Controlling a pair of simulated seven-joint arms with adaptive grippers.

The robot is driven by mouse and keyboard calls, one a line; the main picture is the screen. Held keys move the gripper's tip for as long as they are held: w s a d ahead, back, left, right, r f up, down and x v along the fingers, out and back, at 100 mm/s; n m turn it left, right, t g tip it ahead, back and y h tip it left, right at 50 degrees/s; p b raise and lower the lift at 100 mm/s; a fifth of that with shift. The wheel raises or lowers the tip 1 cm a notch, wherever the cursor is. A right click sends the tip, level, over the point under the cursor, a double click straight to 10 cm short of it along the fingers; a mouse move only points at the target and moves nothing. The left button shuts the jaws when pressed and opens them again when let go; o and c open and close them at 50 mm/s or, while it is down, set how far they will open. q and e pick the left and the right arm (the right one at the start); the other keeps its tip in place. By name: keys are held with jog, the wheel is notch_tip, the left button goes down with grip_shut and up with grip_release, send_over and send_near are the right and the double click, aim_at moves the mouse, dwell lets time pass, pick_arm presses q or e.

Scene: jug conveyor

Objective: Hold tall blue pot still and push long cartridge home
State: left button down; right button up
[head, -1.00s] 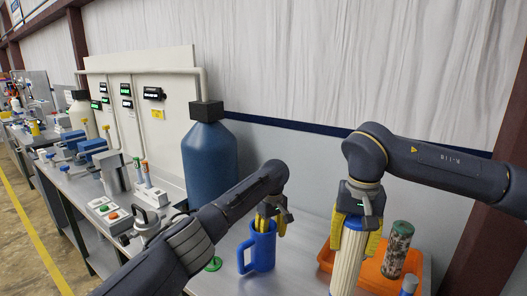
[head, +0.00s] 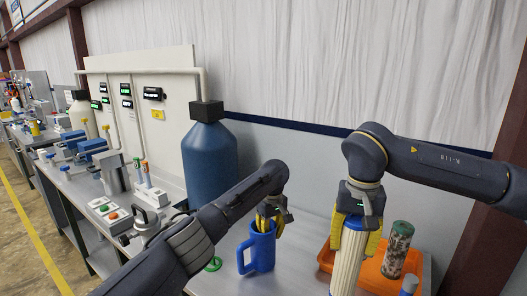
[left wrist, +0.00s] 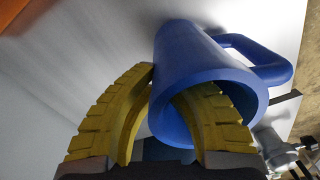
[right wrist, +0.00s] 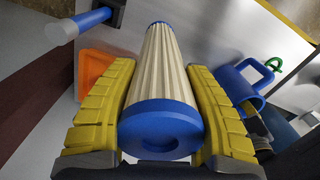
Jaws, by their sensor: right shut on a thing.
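The tall blue pot (head: 262,250) stands upright on the bench, its handle towards the left in the head view. My left gripper (head: 268,224) is at its rim. In the left wrist view, one yellow finger is inside the mouth of the pot (left wrist: 200,62) and the other is outside, straddling the wall; they look open. The long cartridge (head: 346,268) is white and pleated, with a blue end cap (right wrist: 160,125). My right gripper (right wrist: 162,105) is shut around its capped upper end and holds it upright, right of the pot and apart from it. Its lower end is cut off in the head view.
An orange tray (head: 374,272) with a speckled dark cylinder (head: 397,250) is behind and right of the cartridge. A small blue-and-grey piece (head: 409,285) is at the right front. A green ring (head: 213,264) lies left of the pot. A large blue tank (head: 209,165) stands behind.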

dwell(0.8)
jog(key=shift+a+r, duration=0.15)
jog(key=w+a+m, duration=0.3)
jog(key=w, duration=0.5)
jog(key=w+a+m, duration=0.2)
jog(key=w+a, duration=0.1)
jog(key=w, duration=0.6)
notch_tip(320, 180, down, 10)
jog(key=shift+s+f+m, duration=0.15)
jog(key=shift+f+m, duration=0.1)
jog(key=shift+m, duration=0.15)
jog(key=shift+a+f, duration=0.1)
jog(key=shift+f, duration=0.05)
jog(key=o, duration=1.5)
